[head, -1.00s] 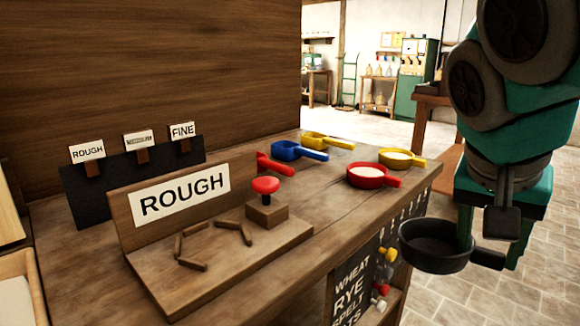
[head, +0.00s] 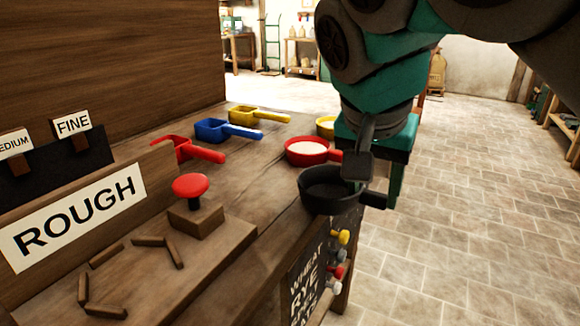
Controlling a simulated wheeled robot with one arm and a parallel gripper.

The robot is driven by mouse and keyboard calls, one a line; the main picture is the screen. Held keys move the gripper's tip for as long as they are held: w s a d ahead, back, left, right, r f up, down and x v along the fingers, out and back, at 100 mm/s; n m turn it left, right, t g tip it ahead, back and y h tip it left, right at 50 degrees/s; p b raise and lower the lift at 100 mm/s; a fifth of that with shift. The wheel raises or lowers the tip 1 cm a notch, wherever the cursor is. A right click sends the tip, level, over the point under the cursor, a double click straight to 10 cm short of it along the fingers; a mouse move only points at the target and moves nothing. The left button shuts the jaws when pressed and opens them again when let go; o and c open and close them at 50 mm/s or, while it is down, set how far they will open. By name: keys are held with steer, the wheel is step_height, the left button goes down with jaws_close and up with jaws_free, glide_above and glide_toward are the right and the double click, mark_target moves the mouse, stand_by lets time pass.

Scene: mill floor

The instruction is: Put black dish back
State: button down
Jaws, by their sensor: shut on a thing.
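The black dish (head: 328,203) is a round, shallow pan with a short handle pointing right. My gripper (head: 368,180) is shut on the dish at its handle side and holds it level. In the picture the dish overlaps the right edge of the wooden counter (head: 262,215); I cannot tell its exact height above it. The inside of the dish looks dark and empty. My arm hides part of the yellow dish behind it.
A red dish (head: 306,151) with pale filling and a partly hidden yellow dish (head: 325,126) stand behind. Red (head: 172,146), blue (head: 211,130) and yellow (head: 246,115) scoops line the back. A red knob (head: 191,186) stands by the ROUGH sign (head: 75,220). Open floor lies right.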

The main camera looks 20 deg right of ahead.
steer(key=shift+w+a+f+p, duration=0.15)
steer(key=shift+w+a+p, duration=0.05)
steer(key=shift+w+a, duration=1.15)
steer(key=shift+w+a+f+p, duration=0.2)
steer(key=shift+w+a, duration=0.7)
steer(key=shift+w, duration=0.8)
steer(key=shift+w+a+f+p, duration=0.1)
steer(key=shift+w+a+p, duration=0.15)
steer(key=shift+w+a, duration=1.1)
steer(key=shift+b+x, duration=0.8)
steer(key=shift+x, duration=0.2)
steer(key=shift+c, duration=1)
jaws_free()
steer(key=shift+a+r, duration=0.1)
steer(key=shift+r, duration=0.05)
